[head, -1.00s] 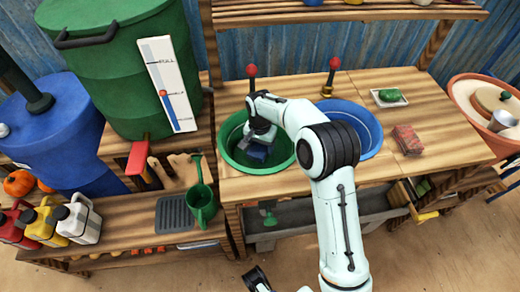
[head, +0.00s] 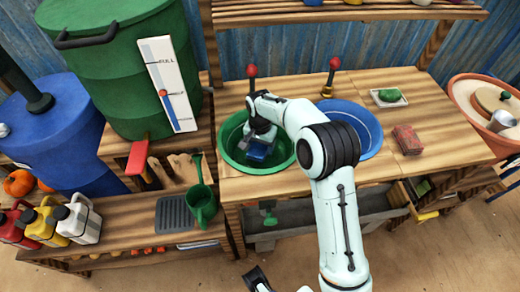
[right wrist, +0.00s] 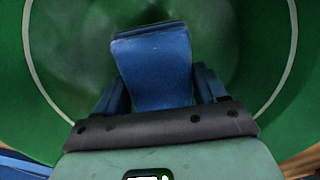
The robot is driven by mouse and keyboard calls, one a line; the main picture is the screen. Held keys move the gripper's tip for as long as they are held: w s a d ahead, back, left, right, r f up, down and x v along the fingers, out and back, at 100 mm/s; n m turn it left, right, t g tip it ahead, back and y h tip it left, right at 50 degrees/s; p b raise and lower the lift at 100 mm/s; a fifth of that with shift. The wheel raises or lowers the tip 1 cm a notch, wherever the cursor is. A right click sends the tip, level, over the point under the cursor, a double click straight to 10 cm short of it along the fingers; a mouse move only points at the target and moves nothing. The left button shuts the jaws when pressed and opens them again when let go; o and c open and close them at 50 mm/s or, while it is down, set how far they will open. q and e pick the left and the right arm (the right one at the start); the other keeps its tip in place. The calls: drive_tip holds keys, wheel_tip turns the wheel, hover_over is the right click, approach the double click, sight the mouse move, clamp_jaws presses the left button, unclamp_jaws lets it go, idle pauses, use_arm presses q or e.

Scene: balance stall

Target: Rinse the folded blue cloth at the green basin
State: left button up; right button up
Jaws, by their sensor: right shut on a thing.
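The green basin (head: 232,155) is set into the wooden counter, left of the blue basin. My right gripper (head: 262,142) reaches down inside it, shut on the folded blue cloth (head: 258,152). In the right wrist view the cloth (right wrist: 158,72) sticks out beyond the gripper, with the green basin's wall (right wrist: 262,60) around it. I cannot tell whether the cloth touches the basin's bottom or how much water is there. A dark part that may be my left gripper (head: 257,279) shows at the bottom edge; its jaws cannot be made out.
A red-topped tap (head: 252,72) stands behind the green basin, and another (head: 333,65) behind the blue basin (head: 368,125). Green soap on a dish (head: 402,101) and a reddish brick-like block (head: 407,140) lie right. A green barrel (head: 110,90) and watering can (head: 203,205) stand left.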

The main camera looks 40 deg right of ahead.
drive_tip(key=shift+r+p, duration=2.35)
drive_tip(key=shift+r, duration=0.55)
wheel_tip(320, 180, up, 3)
drive_tip(key=shift+f+p, duration=0.15)
drive_tip(key=shift+p, duration=0.9)
use_arm(q)
wheel_tip(320, 180, up, 10)
drive_tip(key=p, duration=0.3)
drive_tip(key=shift+f+p, duration=0.2)
drive_tip(key=shift+p, duration=0.1)
use_arm(e)
wheel_tip(320, 180, up, 5)
drive_tip(key=shift+f, duration=0.1)
wheel_tip(320, 180, up, 4)
drive_tip(key=p, duration=0.3)
hover_over(260, 147)
use_arm(q)
drive_tip(key=w+r, duration=0.2)
drive_tip(key=r, duration=0.1)
drive_tip(key=shift+s, duration=0.15)
